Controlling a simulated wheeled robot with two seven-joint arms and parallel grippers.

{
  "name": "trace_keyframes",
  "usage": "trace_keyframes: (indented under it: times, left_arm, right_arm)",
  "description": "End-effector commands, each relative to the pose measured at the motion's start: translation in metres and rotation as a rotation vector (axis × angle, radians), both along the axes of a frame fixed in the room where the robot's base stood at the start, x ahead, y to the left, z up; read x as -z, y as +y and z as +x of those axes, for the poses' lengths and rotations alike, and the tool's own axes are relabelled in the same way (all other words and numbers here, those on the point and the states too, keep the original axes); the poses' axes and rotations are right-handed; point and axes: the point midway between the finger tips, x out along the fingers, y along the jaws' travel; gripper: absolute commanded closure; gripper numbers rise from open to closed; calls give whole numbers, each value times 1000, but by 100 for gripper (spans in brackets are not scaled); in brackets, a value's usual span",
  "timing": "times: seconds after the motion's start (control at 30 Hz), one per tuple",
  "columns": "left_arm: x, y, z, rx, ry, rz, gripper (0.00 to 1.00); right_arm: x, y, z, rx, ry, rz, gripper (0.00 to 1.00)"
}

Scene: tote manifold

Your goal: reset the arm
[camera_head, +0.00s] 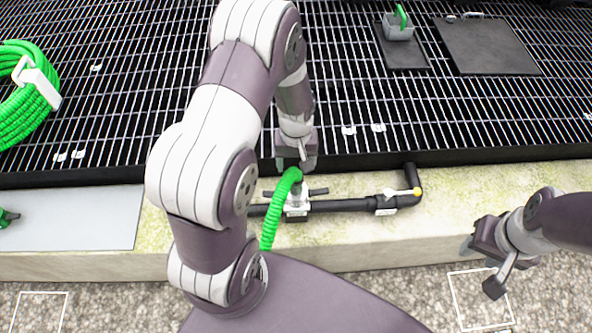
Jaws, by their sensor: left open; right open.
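My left arm reaches across the middle of the view, and its open gripper (296,166) points down just above the pipe fitting. I cannot tell whether the fingers touch the hose end. My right gripper (481,268) is open and empty at the right, above the gravel near the front of the concrete ledge.
A grey plate (80,220) lies left.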

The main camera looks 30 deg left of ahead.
Motion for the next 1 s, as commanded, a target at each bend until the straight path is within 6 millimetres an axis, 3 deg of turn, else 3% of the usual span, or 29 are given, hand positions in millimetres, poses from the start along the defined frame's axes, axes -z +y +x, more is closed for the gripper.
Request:
trace_keyframes:
  times: [0.03, 0.2, 0.77, 0.87, 1.0]
  left_arm:
    - [-13, 0, 1, 0, -4, 0, 30]
    - [-30, 0, 0, 0, 0, 0, 30]
    - [-32, 0, 0, 33, -1, 1, 30]
    - [-36, -5, -26, 154, 40, -9, 30]
    - [-79, -23, -61, 370, 22, -8, 30]
  right_arm:
    - [-5, 0, 0, 0, 0, 0, 57]
    - [-8, 0, 0, 0, 0, 0, 57]
    - [-7, 0, 0, 0, 0, 0, 57]
    - [-7, 0, 0, 0, 0, 0, 57]
    - [-7, 0, 0, 0, 0, 0, 57]
